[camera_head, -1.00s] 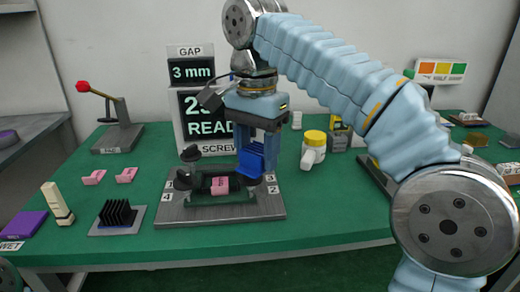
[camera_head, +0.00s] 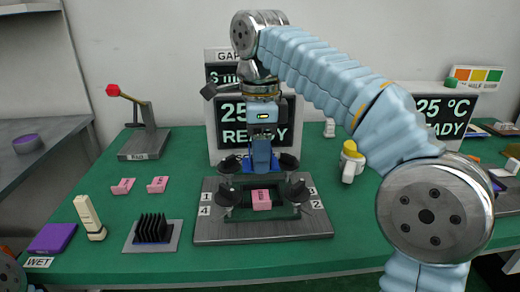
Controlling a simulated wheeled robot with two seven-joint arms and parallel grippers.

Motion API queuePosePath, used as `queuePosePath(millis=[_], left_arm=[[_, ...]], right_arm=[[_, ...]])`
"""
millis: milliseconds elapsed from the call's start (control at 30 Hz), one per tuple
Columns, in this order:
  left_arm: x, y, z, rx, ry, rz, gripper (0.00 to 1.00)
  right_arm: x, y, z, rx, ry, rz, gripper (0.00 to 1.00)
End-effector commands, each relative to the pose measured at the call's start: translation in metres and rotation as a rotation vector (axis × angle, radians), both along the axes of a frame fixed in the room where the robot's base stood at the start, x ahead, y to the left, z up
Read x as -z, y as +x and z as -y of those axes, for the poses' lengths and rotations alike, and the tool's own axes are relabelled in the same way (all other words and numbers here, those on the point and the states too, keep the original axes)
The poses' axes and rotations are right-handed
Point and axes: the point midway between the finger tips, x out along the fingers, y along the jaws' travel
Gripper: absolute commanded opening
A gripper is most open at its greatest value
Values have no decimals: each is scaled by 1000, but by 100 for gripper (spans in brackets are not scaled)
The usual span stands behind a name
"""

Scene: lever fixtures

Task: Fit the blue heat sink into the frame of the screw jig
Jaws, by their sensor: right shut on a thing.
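The screw jig (camera_head: 210,232) is a grey plate with a dark frame (camera_head: 262,219), several black knobs and corner numbers. A pink block (camera_head: 261,199) sits in the middle of the frame. My right gripper (camera_head: 262,168) is shut on the blue heat sink (camera_head: 246,164), at the back side of the frame. The fingers and knobs hide most of the heat sink, so I cannot tell whether it touches the jig. A black finned heat sink (camera_head: 153,228) with a blue base stands on a grey plate at the left. My left gripper is not in view.
A display (camera_head: 228,136) reading 25 and READY stands behind the jig. A red-knobbed lever (camera_head: 140,130), two pink pieces (camera_head: 157,184), a cream block (camera_head: 89,217) and a purple pad (camera_head: 52,238) lie left. A yellow-topped white bottle (camera_head: 351,161) stands right.

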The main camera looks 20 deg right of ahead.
Motion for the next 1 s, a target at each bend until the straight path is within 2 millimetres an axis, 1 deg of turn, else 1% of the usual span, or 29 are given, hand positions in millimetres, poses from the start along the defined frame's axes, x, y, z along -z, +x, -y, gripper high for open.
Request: queuePosePath(millis=[167, 500, 600, 733, 1000], left_arm=[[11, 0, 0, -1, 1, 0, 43], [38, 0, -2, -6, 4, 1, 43], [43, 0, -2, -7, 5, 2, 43], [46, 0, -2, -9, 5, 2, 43], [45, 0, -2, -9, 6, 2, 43]], right_arm=[[14, 0, 0, 0, 0, 0, 25], [51, 0, 0, 0, 0, 0, 25], [58, 0, 0, 0, 1, 1, 25], [61, 0, 0, 0, 1, 1, 25], [61, 0, 0, -1, 0, 0, 25]])
